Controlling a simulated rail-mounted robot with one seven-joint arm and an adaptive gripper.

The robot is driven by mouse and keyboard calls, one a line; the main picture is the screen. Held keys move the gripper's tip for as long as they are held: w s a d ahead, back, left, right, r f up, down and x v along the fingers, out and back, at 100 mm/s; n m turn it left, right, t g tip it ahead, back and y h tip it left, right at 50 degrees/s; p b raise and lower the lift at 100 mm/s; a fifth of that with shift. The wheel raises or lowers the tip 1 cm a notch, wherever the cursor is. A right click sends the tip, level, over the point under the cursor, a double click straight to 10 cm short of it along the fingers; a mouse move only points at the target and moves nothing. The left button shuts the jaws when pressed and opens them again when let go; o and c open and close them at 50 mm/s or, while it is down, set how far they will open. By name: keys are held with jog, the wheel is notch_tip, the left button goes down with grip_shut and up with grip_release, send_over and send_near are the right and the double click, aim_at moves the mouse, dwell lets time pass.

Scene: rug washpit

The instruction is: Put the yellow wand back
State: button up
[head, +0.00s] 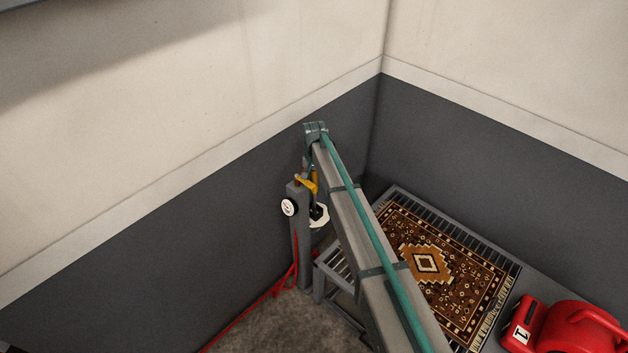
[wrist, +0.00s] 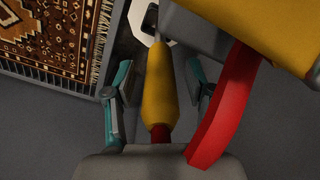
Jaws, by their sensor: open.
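In the wrist view the yellow wand (wrist: 158,92) lies lengthwise between the two teal-tipped fingers of my gripper (wrist: 160,84). The gripper is open, with a gap on each side of the wand. The wand has a red band at its near end, and its far end runs towards a white, partly hidden piece (wrist: 142,24). In the head view a small yellow part (head: 307,184) shows at the top of a grey post (head: 300,240), just below my arm's end. My arm partly hides this spot, and I cannot tell how the wand is supported.
A red hose (wrist: 222,112) curves close beside the right finger, below a large yellow part (wrist: 275,35). The post carries a round gauge (head: 289,207). A patterned rug (head: 430,262) lies on a slatted rack to the right. A red machine (head: 570,330) stands front right.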

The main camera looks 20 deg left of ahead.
notch_tip(320, 180, up, 12)
jog(key=b, duration=0.3)
jog(key=shift+r+b, duration=0.15)
jog(key=shift+b, duration=0.15)
jog(key=s+d+f, duration=0.2)
jog(key=d+f, duration=0.2)
jog(key=d, duration=0.4)
jog(key=s+d+f, duration=0.2)
jog(key=d+f, duration=0.2)
jog(key=d, duration=0.4)
jog(key=s+d+f, duration=0.4)
jog(key=s+d, duration=0.4)
jog(key=d, duration=0.3)
jog(key=s+d+f, duration=0.4)
jog(key=s+d, duration=0.3)
jog(key=d, duration=0.3)
jog(key=s+d+f, duration=0.3)
jog(key=s+d, duration=0.5)
jog(key=d, duration=0.3)
jog(key=s+f+g, duration=0.3)
jog(key=s+f, duration=0.6)
jog(key=s, duration=0.5)
jog(key=s+f+g, duration=0.3)
jog(key=s+f, duration=0.7)
jog(key=s, duration=0.5)
jog(key=shift+a+m+g, duration=0.2)
jog(key=shift+m+g, duration=0.2)
